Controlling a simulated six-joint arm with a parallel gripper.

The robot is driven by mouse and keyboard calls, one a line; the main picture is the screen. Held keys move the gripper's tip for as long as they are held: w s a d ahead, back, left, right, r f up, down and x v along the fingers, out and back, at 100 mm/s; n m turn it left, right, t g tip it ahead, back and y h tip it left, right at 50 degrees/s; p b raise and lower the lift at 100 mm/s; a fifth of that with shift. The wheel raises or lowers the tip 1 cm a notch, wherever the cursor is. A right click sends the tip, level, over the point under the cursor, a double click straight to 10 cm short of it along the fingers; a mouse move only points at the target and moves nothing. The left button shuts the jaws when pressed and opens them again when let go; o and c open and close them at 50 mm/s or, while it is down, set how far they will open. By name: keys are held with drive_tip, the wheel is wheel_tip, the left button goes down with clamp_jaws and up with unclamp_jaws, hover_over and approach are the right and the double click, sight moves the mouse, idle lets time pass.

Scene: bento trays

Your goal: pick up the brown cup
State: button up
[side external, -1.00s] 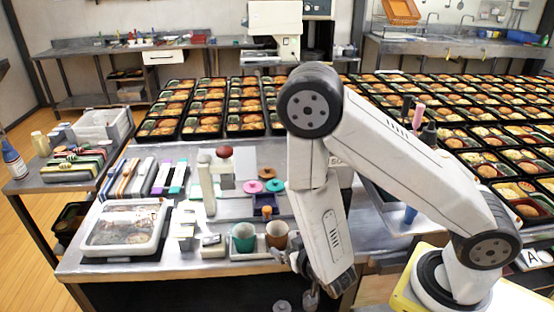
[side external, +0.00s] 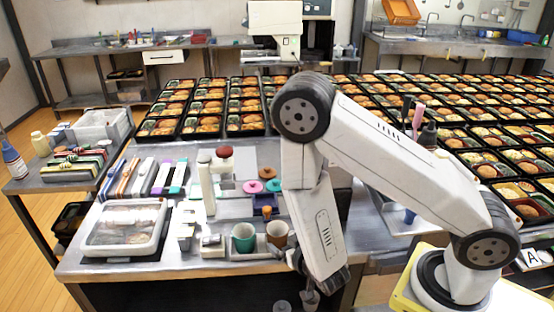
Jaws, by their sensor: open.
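The brown cup (side external: 277,235) stands upright at the front of the metal table, with its open mouth up. A teal cup (side external: 243,237) stands just left of it. My gripper (side external: 306,285) is at the table's front edge, lower and to the right of the brown cup. It points down and looks apart from the cup. Its jaws are open, though the fingertips are small and partly dark against the space below the table.
A clear-lidded container (side external: 124,228) sits at the table's left front. Many bento trays (side external: 246,118) fill the back and right. A white bin (side external: 100,126) stands at left.

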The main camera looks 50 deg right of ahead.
sight(283, 239)
drive_tip(key=shift+w+d, duration=0.1)
drive_tip(key=shift+w, duration=0.05)
drive_tip(key=shift+x, duration=2.5)
drive_tip(key=shift+c, duration=0.2)
drive_tip(key=c, duration=1)
drive_tip(key=shift+r, duration=0.2)
wheel_tip(283, 239, up, 10)
drive_tip(key=shift+f, duration=0.15)
